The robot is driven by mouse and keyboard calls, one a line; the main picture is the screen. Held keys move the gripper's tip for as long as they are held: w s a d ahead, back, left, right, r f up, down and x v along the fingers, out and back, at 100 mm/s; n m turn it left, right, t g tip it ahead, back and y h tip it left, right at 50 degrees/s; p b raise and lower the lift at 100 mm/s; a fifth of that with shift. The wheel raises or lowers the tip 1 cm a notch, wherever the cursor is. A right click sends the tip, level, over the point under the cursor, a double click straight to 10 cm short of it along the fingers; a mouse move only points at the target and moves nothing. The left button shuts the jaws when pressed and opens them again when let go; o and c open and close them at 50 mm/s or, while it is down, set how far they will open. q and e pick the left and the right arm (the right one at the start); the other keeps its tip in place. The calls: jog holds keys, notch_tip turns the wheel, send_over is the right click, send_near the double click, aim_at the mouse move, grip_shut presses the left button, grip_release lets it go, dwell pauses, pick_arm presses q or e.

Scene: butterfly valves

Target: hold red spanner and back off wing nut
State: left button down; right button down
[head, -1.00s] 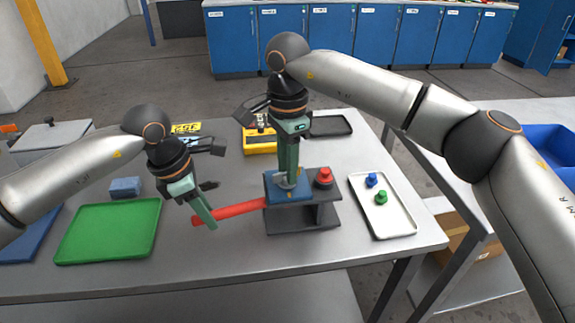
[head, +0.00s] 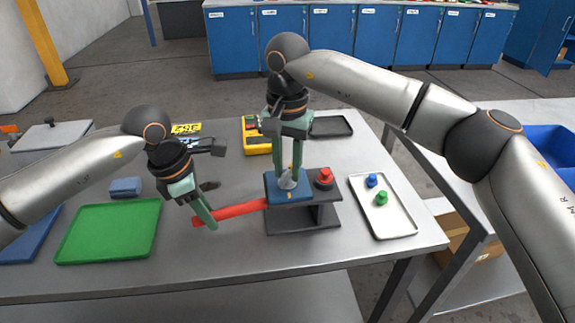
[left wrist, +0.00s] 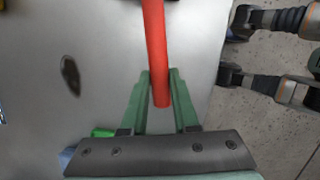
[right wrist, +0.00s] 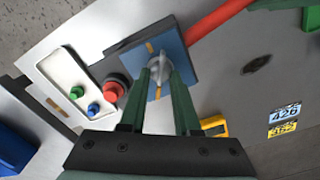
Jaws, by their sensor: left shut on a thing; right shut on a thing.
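The red spanner (head: 238,210) lies level, its right end at the blue plate (head: 285,194) on a dark stand (head: 301,222). My left gripper (head: 211,224) is shut on the spanner's free left end; the left wrist view shows the red handle (left wrist: 156,50) between its fingers (left wrist: 158,88). The grey wing nut (head: 288,181) sits on top of the blue plate. My right gripper (head: 290,176) points straight down and is shut on the wing nut, which shows between the fingertips in the right wrist view (right wrist: 157,68).
A red knob (head: 324,178) stands on the stand, right of the plate. A white tray (head: 401,222) holds a blue and a green knob. A green tray (head: 108,232) lies at left, and a yellow device (head: 256,146) stands behind.

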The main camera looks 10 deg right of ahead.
aim_at(287, 172)
pick_arm(q)
jog(key=shift+w+r, duration=0.1)
jog(key=shift+r, duration=0.1)
pick_arm(e)
jog(key=shift+s+f, duration=0.1)
jog(key=shift+f, duration=0.25)
jog(key=c, duration=0.6)
grip_release()
jog(key=shift+r, duration=0.1)
pick_arm(q)
jog(key=shift+f, duration=0.1)
pick_arm(e)
jog(key=shift+r, duration=0.15)
notch_tip(287, 172, up, 12)
jog(key=shift+f, duration=0.1)
pick_arm(q)
jog(key=c, duration=0.7)
grip_release()
jog(key=shift+f, duration=0.1)
